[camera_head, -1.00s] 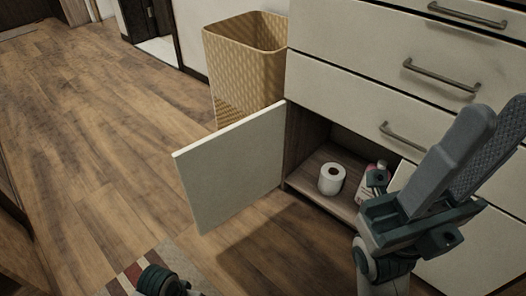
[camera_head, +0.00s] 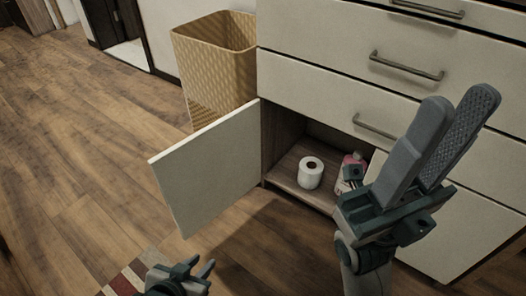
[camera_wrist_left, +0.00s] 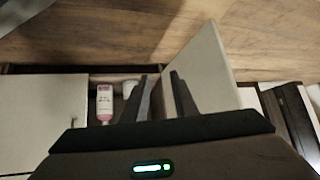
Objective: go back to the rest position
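My left gripper (camera_head: 197,267) is low in the head view, in front of and below the open cabinet door. In the left wrist view its two dark fingers (camera_wrist_left: 162,95) stand apart with nothing between them. My right gripper (camera_head: 452,122) points up at the right of the head view, in front of the drawers. Its grey fingers are apart and hold nothing; the gap looks narrow from this angle.
The open cabinet door (camera_head: 205,165) juts out over the floor. Inside the cabinet (camera_head: 290,180) stand a white paper roll (camera_head: 310,172) and a pink bottle (camera_head: 352,165), partly hidden by my right gripper. A woven bin (camera_head: 215,75) stands behind the door. Wooden floor is free at left.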

